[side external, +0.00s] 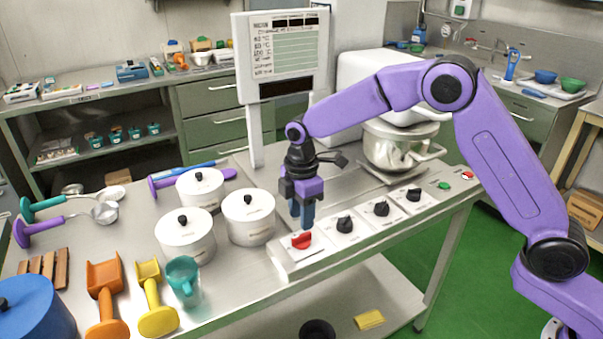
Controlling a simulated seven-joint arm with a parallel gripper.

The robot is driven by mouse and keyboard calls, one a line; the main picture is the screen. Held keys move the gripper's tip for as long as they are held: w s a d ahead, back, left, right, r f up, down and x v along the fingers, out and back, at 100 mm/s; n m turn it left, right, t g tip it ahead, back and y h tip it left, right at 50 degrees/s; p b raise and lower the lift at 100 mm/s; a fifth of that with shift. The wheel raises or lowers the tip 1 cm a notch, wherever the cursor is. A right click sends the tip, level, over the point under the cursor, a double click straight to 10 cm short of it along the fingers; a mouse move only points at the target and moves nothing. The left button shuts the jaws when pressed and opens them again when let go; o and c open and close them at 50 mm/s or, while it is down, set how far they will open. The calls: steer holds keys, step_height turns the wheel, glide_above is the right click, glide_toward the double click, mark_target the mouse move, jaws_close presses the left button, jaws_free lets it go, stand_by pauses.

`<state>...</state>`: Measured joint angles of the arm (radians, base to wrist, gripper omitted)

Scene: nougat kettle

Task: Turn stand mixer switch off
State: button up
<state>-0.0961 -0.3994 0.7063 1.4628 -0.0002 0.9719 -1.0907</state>
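The stand mixer (375,80) is a white machine at the back, partly hidden behind my arm, with a steel bowl (400,148) under it. A row of knobs on white plates runs along the table's front edge. The nearest is a red knob (301,241); the others are black knobs (345,225). I cannot tell which is the mixer's switch. My gripper (303,223) points down just above the red knob, with no clear contact. Its blue fingers look close together, but their opening is unclear from this side.
A green button (444,185) and a red button (467,175) sit right of the knobs. White lidded pots (248,218) stand left of my gripper.

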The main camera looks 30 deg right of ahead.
mark_target(302, 235)
step_height(302, 235, up, 12)
steer(key=shift+f, duration=0.15)
stand_by(0.6)
steer(key=s+d+f+m, duration=0.1)
steer(key=s+d, duration=0.4)
steer(key=s, duration=0.7)
steer(key=s+d+f+m, duration=0.1)
steer(key=s+d, duration=0.5)
steer(key=s, duration=0.6)
steer(key=s+d+f+m, duration=0.2)
steer(key=s+d, duration=0.4)
steer(key=s, duration=0.6)
steer(key=shift+m, duration=0.8)
steer(key=shift+s+d+f, duration=0.1)
